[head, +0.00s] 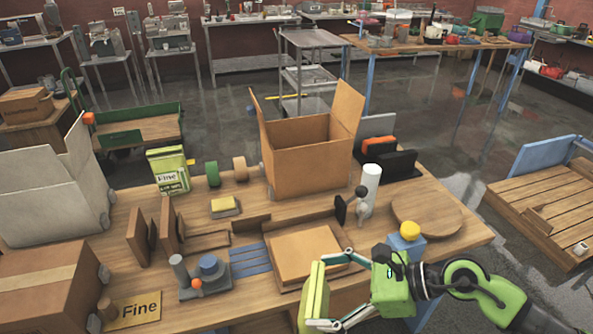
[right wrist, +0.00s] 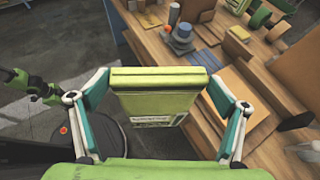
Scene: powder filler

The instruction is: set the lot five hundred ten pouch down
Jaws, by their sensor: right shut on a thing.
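My right gripper (head: 322,290) is shut on a yellow-green pouch (head: 312,300) and holds it upright at the front edge of the workbench (head: 455,240). In the right wrist view the pouch (right wrist: 160,100) sits between both fingers, out over the floor beside the bench. Its small label is too blurred to read. A second green pouch (head: 170,172), marked "Fine", stands at the back left of the bench; its lot line is not clear. A green and black part of my left arm (right wrist: 35,88) shows at the left of the right wrist view; its fingers cannot be made out.
A flat tan block (head: 305,255) lies just behind the held pouch. An open cardboard box (head: 297,155) stands at the back.

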